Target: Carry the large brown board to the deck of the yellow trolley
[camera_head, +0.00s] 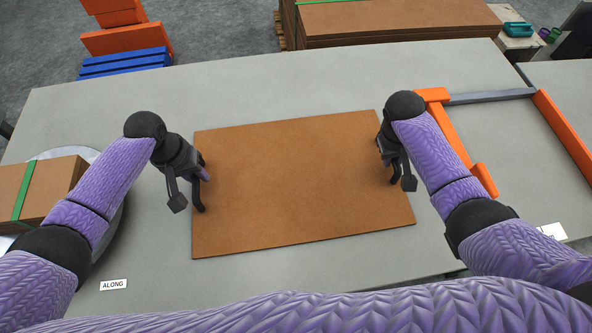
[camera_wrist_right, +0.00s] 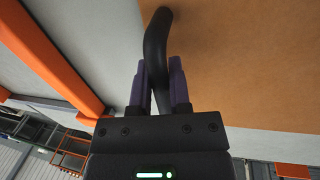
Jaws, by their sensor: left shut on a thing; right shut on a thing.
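The large brown board (camera_head: 295,185) lies flat over the middle of the grey table, and I cannot tell whether it touches the table. It also fills the upper right of the right wrist view (camera_wrist_right: 255,60). My left gripper (camera_head: 203,176) is at its left edge, shut on a black curved handle (camera_head: 197,194). My right gripper (camera_head: 394,160) is at its right edge. In the right wrist view its purple fingers (camera_wrist_right: 158,85) close around another black curved handle (camera_wrist_right: 156,45), which reaches up to the board's edge. The yellow trolley is not in view.
A strapped brown stack (camera_head: 55,190) sits on a round grey plate at left. An orange and grey frame (camera_head: 458,145) lies right of the board. A larger board stack (camera_head: 400,20) stands beyond the table (camera_head: 300,75). The table's back strip is clear.

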